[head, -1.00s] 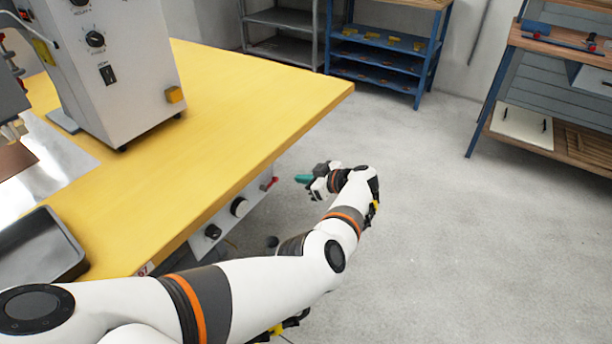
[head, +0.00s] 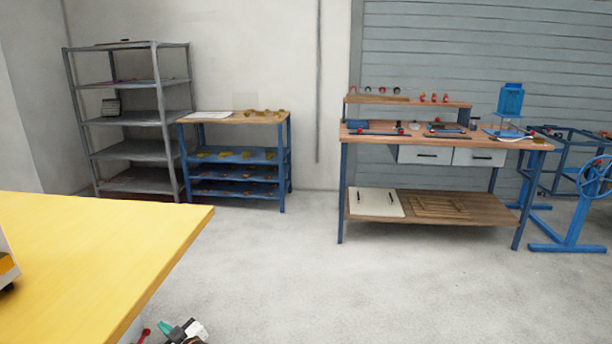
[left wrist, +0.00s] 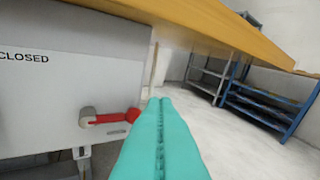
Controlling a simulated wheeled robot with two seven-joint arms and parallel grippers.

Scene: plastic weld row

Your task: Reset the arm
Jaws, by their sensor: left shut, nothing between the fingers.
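My left gripper (head: 166,329) shows at the bottom edge of the head view, low beside the right end of the yellow table (head: 85,245). Its teal fingers fill the lower middle of the left wrist view (left wrist: 162,110), pressed together with nothing between them. In the left wrist view a red-handled lever (left wrist: 112,118) on a grey cabinet (left wrist: 60,70) marked CLOSED is just left of the fingertips, apart from them as far as I can tell. The red handle (head: 144,335) also shows in the head view. My right gripper is in neither view.
A grey shelf rack (head: 130,120) and a blue shelf unit (head: 236,157) stand against the back wall. A wooden workbench (head: 440,140) with tools stands right of them, beside a blue frame with a handwheel (head: 592,178). The grey floor (head: 300,280) between is clear.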

